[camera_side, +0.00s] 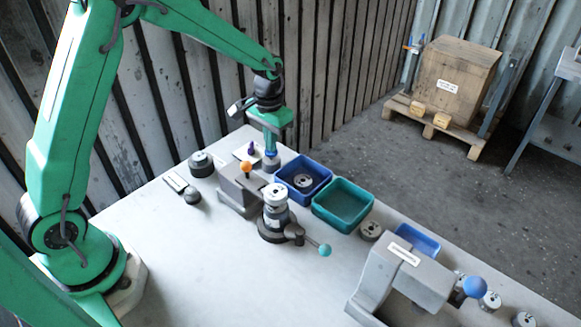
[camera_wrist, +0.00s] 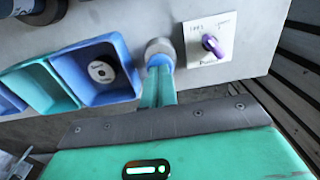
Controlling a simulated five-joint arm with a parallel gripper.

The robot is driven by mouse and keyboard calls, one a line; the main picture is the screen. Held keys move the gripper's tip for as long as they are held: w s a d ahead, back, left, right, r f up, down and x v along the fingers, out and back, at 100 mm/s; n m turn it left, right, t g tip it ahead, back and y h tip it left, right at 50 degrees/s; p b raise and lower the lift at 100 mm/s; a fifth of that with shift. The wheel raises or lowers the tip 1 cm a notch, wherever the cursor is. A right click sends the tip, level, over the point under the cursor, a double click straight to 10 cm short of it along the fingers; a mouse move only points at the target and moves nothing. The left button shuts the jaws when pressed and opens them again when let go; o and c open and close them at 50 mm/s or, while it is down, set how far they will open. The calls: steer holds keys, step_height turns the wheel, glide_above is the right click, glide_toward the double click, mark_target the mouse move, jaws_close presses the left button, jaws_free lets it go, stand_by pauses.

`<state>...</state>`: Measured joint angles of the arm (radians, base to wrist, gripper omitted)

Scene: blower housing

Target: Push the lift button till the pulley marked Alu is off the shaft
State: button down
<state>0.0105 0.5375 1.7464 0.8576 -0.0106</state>
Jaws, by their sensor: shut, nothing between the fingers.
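My gripper (camera_side: 270,153) points down at the far edge of the table with its fingers together. In the wrist view the green fingertips (camera_wrist: 158,68) meet a round grey button housing with a blue middle (camera_wrist: 155,46); I cannot tell how far the button is pressed. In the side view the housing (camera_side: 271,165) stands just under the fingertips. A silver pulley with holes in its face (camera_side: 275,191) sits at the top of an upright stack on a dark round base (camera_side: 270,236). The markings on it are too small to read, and the shaft is hidden.
A purple knob on a white plate (camera_wrist: 211,43) is beside the button. A blue bin (camera_side: 322,169) holding a pulley and an empty teal bin (camera_side: 343,203) stand near. A grey block with an orange knob (camera_side: 246,168) stands before the button. A blue-balled lever device (camera_side: 415,270) stands front right.

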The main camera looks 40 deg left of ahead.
steer(key=shift+f, duration=0.85)
steer(key=shift+r, duration=0.95)
stand_by(0.7)
steer(key=shift+r, duration=3)
